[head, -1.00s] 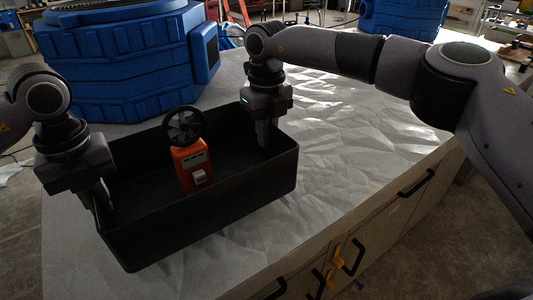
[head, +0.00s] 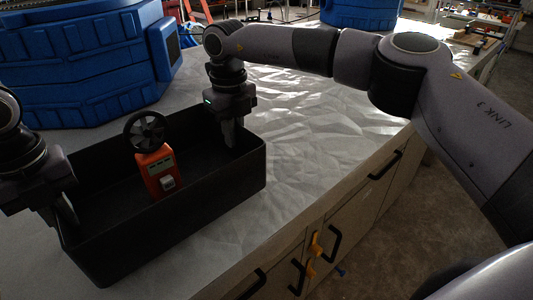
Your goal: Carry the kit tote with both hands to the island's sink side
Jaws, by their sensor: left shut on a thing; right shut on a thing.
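The kit tote (head: 180,229) is a black open-topped box at the left of the head view, over the grey island top. An orange handheld meter (head: 160,172) with a round black fan head stands upright inside it. My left gripper (head: 66,217) is shut on the tote's left end wall. My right gripper (head: 229,132) is shut on the tote's far right end wall. The tote looks about level. I cannot tell whether its bottom touches the island top.
A large blue ribbed container (head: 85,65) stands behind the tote, and another blue one (head: 362,12) is at the back. The island top (head: 315,135) is clear to the right of the tote. Cabinet fronts with black handles (head: 385,165) run along the island's near side.

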